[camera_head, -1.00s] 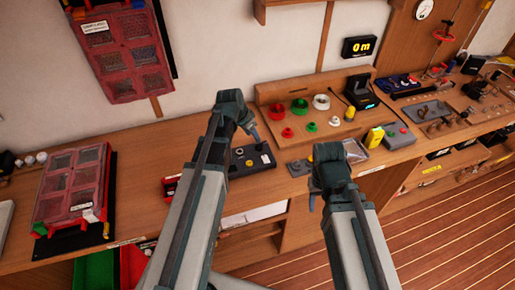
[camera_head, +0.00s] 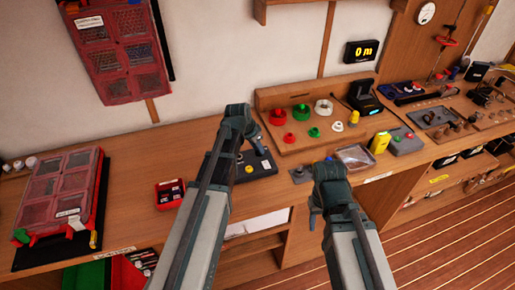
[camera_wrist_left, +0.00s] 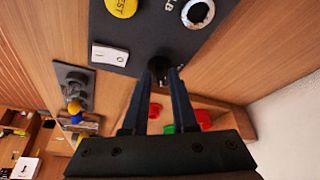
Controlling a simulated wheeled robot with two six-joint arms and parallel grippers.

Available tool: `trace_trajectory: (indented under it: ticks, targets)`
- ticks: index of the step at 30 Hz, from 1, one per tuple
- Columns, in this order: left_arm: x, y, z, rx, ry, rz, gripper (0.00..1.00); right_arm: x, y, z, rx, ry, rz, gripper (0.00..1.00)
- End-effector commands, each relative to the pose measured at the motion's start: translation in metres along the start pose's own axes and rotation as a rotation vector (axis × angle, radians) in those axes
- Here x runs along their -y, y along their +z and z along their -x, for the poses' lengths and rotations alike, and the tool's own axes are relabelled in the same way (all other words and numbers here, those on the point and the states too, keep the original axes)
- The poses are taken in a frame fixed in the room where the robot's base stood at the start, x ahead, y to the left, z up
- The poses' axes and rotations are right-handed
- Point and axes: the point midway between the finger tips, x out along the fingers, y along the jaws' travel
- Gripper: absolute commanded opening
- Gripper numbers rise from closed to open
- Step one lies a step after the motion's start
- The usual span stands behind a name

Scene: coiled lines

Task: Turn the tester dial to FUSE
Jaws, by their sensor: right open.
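The tester is a dark panel (camera_head: 262,172) lying on the bench, partly covered by my left arm in the head view. In the left wrist view the tester (camera_wrist_left: 135,32) shows a yellow TEST button (camera_wrist_left: 121,7), a round socket (camera_wrist_left: 198,12) and a white switch (camera_wrist_left: 110,55). A dark round knob (camera_wrist_left: 158,66), seemingly the dial, sits at the fingertips of my left gripper (camera_wrist_left: 161,80). The fingers are apart; I cannot tell whether they touch it. The dial's markings are not readable. My right gripper (camera_head: 314,208) is open, near the bench's front edge, away from the tester.
A small red box (camera_head: 170,193) lies left of the tester. A wooden board (camera_head: 292,99) with red, green and white pieces stands behind it. A clear tray (camera_head: 355,157) and a yellow item (camera_head: 379,143) lie to the right.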

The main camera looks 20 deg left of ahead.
Motion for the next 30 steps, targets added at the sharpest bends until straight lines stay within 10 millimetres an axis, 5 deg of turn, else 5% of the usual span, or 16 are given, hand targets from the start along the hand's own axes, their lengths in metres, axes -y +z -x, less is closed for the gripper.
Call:
trace_trajectory:
  ticks: [4,19,30]
  targets:
    - [0.0000,0.0001,0.0000,0.000,0.000,0.000,0.00,0.0000,0.0000,0.0000,0.000,0.000,0.000,0.50]
    - [-0.0013,0.0004,0.0001,0.000,-0.015,0.036,0.00,0.0000,0.0000,-0.0001,0.000,0.000,0.000,0.50]
    - [-0.0045,0.0000,-0.0002,0.000,-0.120,0.287,0.00,0.0000,0.0000,-0.0001,0.000,0.000,0.000,0.50]
